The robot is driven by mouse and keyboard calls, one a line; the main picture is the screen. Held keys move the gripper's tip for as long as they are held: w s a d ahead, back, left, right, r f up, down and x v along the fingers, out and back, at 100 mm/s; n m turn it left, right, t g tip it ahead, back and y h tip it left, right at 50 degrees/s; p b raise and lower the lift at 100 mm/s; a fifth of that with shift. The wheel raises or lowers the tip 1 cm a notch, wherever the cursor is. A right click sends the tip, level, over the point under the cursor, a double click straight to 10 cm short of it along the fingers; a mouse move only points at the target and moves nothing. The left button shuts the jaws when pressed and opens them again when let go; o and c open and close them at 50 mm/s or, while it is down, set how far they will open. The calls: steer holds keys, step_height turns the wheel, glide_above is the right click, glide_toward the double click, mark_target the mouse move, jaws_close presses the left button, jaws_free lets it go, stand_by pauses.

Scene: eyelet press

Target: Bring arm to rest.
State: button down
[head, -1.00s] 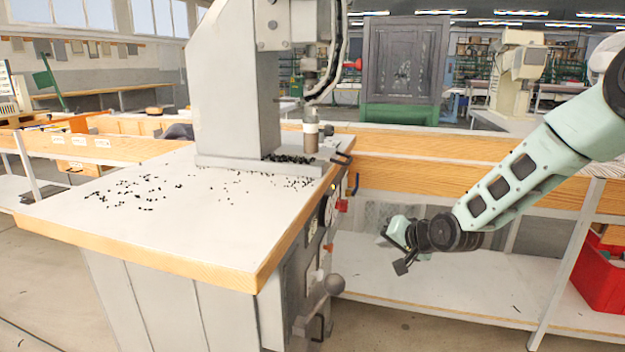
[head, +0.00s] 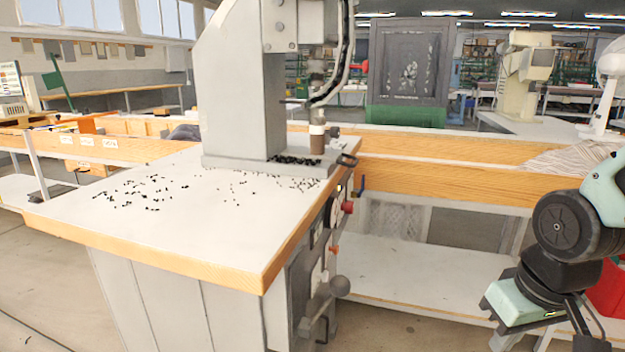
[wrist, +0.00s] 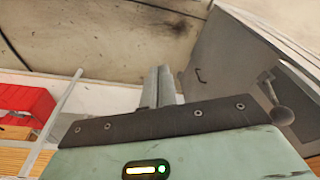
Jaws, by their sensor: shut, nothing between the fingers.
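My gripper (head: 583,338) is at the lower right of the head view, its fingers running down to the frame's bottom edge. In the wrist view its two grey fingers (wrist: 159,86) lie side by side, closed, with nothing between them. The arm is folded at the right edge of the head view, clear of the eyelet press (head: 240,90) and its table (head: 150,222). The fingers touch nothing that I can see.
The press has a red knob (head: 348,207) and a round grey ball handle (head: 339,286) on its right side. A low white shelf (head: 420,285) lies between press and arm. A red bin (head: 606,290) is partly behind my arm; it also shows in the wrist view (wrist: 25,105).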

steer(key=s+a+r+n+g, duration=0.2)
steer(key=s+a+n, duration=0.4)
steer(key=s+a, duration=0.65)
step_height(320, 180, up, 24)
steer(key=w+p, duration=0.1)
steer(key=p, duration=2.3)
steer(key=shift+a+f, duration=0.15)
